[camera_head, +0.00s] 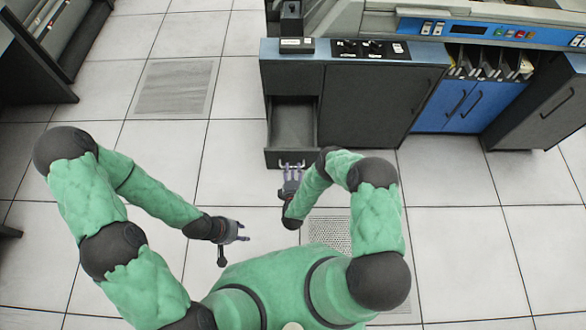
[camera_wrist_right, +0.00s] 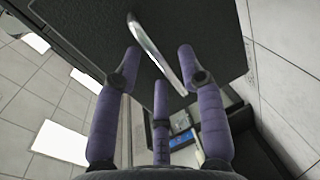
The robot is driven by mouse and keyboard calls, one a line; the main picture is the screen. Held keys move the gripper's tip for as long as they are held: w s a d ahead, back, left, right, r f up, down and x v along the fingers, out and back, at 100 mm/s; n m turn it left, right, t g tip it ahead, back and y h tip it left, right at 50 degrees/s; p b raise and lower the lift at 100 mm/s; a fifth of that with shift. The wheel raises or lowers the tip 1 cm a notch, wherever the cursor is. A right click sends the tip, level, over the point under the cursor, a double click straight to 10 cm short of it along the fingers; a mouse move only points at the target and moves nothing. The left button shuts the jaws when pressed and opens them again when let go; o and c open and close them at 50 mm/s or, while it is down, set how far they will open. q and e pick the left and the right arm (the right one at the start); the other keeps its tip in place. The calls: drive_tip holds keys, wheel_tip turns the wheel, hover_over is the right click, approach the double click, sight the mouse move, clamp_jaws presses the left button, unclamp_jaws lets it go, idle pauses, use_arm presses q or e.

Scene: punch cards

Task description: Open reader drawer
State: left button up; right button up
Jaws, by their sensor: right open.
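The reader drawer (camera_head: 292,128) is a dark grey open box pulled out from the left end of the reader cabinet, and its inside looks empty. My right gripper (camera_head: 291,166) is at the drawer's front face. In the right wrist view, the drawer front (camera_wrist_right: 205,30) is a dark panel with a curved silver handle (camera_wrist_right: 158,52). The open fingers of my right gripper (camera_wrist_right: 160,66) are spread on both sides of the handle; I cannot tell whether they touch it. My left gripper (camera_head: 243,232) is empty above the floor, its fingers apart.
The cabinet (camera_head: 372,105) has a closed dark door right of the drawer. Blue doors (camera_head: 465,105) and a card rack (camera_head: 490,64) stand further right. Another dark cabinet (camera_head: 30,75) is at the far left. The tiled floor (camera_head: 190,35) between is clear.

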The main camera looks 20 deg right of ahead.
drive_tip(key=v, duration=1.1)
drive_tip(key=s+a+r+m+g+y+p, duration=0.2)
drive_tip(key=s+r+m+g+y, duration=0.6)
drive_tip(key=m, duration=0.9)
drive_tip(key=s+r+g, duration=0.3)
drive_tip(key=s+g, duration=0.2)
drive_tip(key=g, duration=0.1)
drive_tip(key=shift+a+g, duration=0.3)
drive_tip(key=shift+f, duration=0.1)
idle(0.4)
